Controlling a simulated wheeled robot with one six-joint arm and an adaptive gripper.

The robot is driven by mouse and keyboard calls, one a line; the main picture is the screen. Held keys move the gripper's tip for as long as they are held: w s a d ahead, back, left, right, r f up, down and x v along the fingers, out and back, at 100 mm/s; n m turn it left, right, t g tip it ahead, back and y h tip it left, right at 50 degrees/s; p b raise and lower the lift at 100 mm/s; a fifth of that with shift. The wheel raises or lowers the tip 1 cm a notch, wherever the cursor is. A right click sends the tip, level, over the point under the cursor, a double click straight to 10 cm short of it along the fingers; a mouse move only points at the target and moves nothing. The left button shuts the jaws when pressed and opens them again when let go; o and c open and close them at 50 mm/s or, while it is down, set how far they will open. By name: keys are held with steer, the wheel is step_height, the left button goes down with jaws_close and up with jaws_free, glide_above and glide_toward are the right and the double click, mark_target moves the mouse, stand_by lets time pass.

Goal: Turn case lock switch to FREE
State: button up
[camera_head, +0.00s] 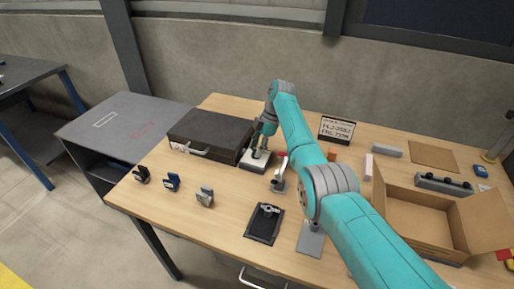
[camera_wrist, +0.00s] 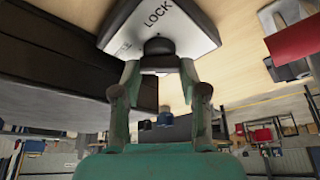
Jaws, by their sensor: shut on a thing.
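The case lock switch is a pale plate (camera_head: 250,163) beside the dark case on the table. In the wrist view the plate (camera_wrist: 188,32) shows the word LOCK and a dark round knob (camera_wrist: 158,46). Other lettering at its left edge is too faint to read. My gripper (camera_head: 259,150) reaches down over the plate. In the wrist view its two fingertips (camera_wrist: 158,68) stand on either side of the knob, shut on it. The knob's pointing direction cannot be told, and the word FREE is not readable.
The dark case (camera_head: 208,133) lies directly left of the plate. A small metal stand (camera_head: 279,178) is close in front on the right. A sign (camera_head: 337,129) stands behind, and an open cardboard box (camera_head: 425,218) is at the right. The front left table has several small clips and bare wood.

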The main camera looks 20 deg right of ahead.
stand_by(0.5)
steer(key=o, duration=1.1)
steer(key=shift+o, duration=0.2)
steer(key=v, duration=1.2)
steer(key=shift+a, duration=0.1)
